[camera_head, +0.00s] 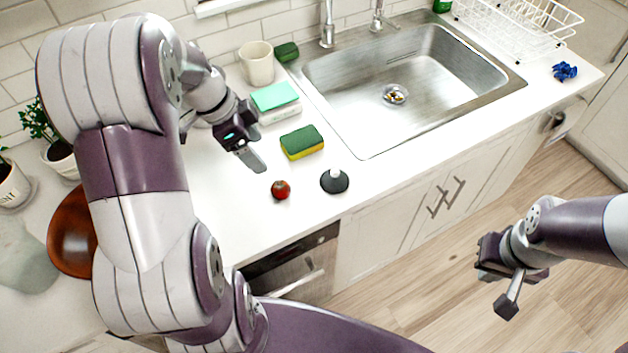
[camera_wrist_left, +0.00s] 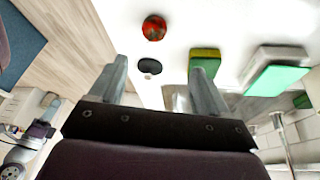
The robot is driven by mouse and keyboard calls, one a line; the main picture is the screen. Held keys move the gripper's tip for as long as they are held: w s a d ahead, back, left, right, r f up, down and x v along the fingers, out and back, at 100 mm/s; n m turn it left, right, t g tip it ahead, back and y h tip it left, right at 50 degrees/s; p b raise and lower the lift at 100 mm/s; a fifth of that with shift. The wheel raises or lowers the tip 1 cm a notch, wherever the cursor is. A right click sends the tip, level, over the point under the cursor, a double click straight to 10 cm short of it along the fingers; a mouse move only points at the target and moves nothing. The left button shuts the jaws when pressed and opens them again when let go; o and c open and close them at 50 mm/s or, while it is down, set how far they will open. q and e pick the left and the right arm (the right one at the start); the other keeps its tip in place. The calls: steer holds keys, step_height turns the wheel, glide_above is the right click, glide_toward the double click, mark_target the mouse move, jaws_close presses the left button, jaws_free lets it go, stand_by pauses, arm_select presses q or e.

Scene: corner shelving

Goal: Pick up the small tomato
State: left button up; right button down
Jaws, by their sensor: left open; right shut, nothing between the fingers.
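The small red tomato (camera_head: 281,190) lies on the white counter near its front edge. It also shows at the top of the left wrist view (camera_wrist_left: 154,27), ahead of the fingers and apart from them. My left gripper (camera_head: 252,160) is open and empty above the counter, up and to the left of the tomato in the head view. Its two fingers (camera_wrist_left: 163,75) stand apart in the left wrist view. My right gripper (camera_head: 507,290) is shut and empty, out over the floor at the right, away from the counter.
A dark stopper with a pale knob (camera_head: 335,181) stands just right of the tomato. A green and yellow sponge (camera_head: 302,142) lies behind it. The steel sink (camera_head: 350,75), a cup (camera_head: 257,63) and a brown bowl (camera_head: 70,235) are around. The counter left of the tomato is clear.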

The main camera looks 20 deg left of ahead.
arm_select(q)
steer(key=m, duration=0.2)
glide_above(278, 186)
steer(key=a, duration=0.2)
step_height(278, 186, down, 7)
steer(key=shift+s+d+r, duration=0.1)
steer(key=shift+d+r, duration=0.05)
steer(key=shift+r, duration=0.05)
steer(key=x, duration=0.1)
steer(key=p+x, duration=0.1)
steer(key=x, duration=0.2)
steer(key=shift+s+f, duration=0.35)
steer(key=shift+f, duration=0.15)
steer(key=shift+w+d+f, duration=0.15)
steer(key=shift+w+f, duration=0.05)
steer(key=shift+f, duration=0.05)
steer(key=shift+s, duration=0.1)
steer(key=c, duration=1.1)
arm_select(e)
steer(key=shift+s+a+r, duration=0.25)
steer(key=shift+a+r, duration=0.05)
steer(key=shift+r, duration=0.15)
steer(key=shift+s+a+r, duration=0.2)
steer(key=shift+a+r, duration=0.05)
steer(key=shift+r, duration=0.15)
